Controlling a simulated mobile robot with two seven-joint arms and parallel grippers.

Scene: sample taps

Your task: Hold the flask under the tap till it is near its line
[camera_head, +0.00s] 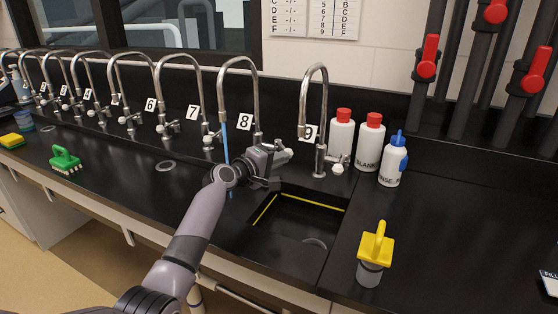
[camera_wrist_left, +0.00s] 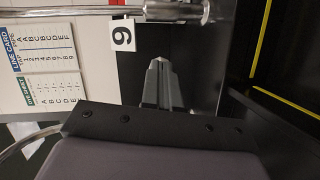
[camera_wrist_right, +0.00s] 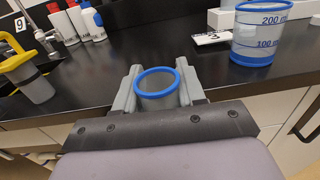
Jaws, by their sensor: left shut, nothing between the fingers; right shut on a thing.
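The flask (camera_wrist_right: 158,94), a grey see-through cup with a blue rim, is between the fingers of my right gripper (camera_wrist_right: 157,88) in the right wrist view. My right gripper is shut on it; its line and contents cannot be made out. The flask is not in the head view. Tap 8 (camera_head: 255,95) is a curved metal tap with a blue stream (camera_head: 225,140) falling from its spout. My left gripper (camera_head: 281,156) is shut and empty beside the base of tap 8; its closed fingers (camera_wrist_left: 162,85) also show in the left wrist view. Tap 9 (camera_head: 315,95) stands to the right.
A sunken sink (camera_head: 296,225) with yellow edge lines lies below tap 9. A yellow-handled grey cup (camera_head: 374,255) and several red- or blue-capped bottles (camera_head: 370,142) stand on the black counter. A marked beaker (camera_wrist_right: 257,35) is right of the held flask. More numbered taps line the left.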

